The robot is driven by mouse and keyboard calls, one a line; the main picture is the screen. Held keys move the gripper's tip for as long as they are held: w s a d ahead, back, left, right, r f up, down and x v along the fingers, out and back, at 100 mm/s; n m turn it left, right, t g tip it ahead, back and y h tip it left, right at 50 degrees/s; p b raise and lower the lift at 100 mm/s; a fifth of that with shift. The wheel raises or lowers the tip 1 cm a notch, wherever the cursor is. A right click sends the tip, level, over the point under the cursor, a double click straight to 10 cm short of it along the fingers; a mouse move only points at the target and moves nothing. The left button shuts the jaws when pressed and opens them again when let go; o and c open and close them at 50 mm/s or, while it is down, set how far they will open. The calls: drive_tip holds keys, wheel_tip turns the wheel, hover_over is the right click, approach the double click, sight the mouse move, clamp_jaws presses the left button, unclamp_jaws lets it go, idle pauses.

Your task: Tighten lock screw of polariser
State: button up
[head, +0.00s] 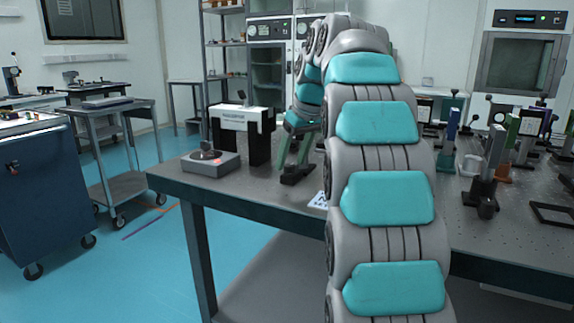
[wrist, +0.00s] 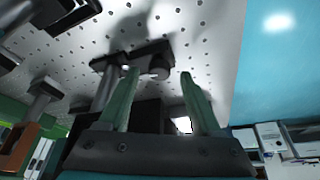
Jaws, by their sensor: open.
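My gripper (head: 292,163) points down over the near-left part of the optical table (head: 262,195). Its two green fingers are apart, with nothing visibly clamped. In the wrist view, a dark clamp-like part with a round knob (wrist: 158,72) shows in the gap between the fingertips; I cannot tell whether they touch it. A dark base (head: 297,175) stands below the gripper in the head view. I cannot tell for certain which part is the polariser or its lock screw; my arm and gripper hide part of that area.
A black-and-white labelled housing (head: 240,117) stands left of my gripper. A grey box with a round top piece (head: 211,161) sits near the table's left corner. Several posts and mounts crowd the right side, with a black frame (head: 553,214). A grey cart (head: 118,150) stands left.

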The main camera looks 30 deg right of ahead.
drive_tip(key=shift+w+f, duration=0.2)
drive_tip(key=shift+f, duration=0.35)
clamp_jaws()
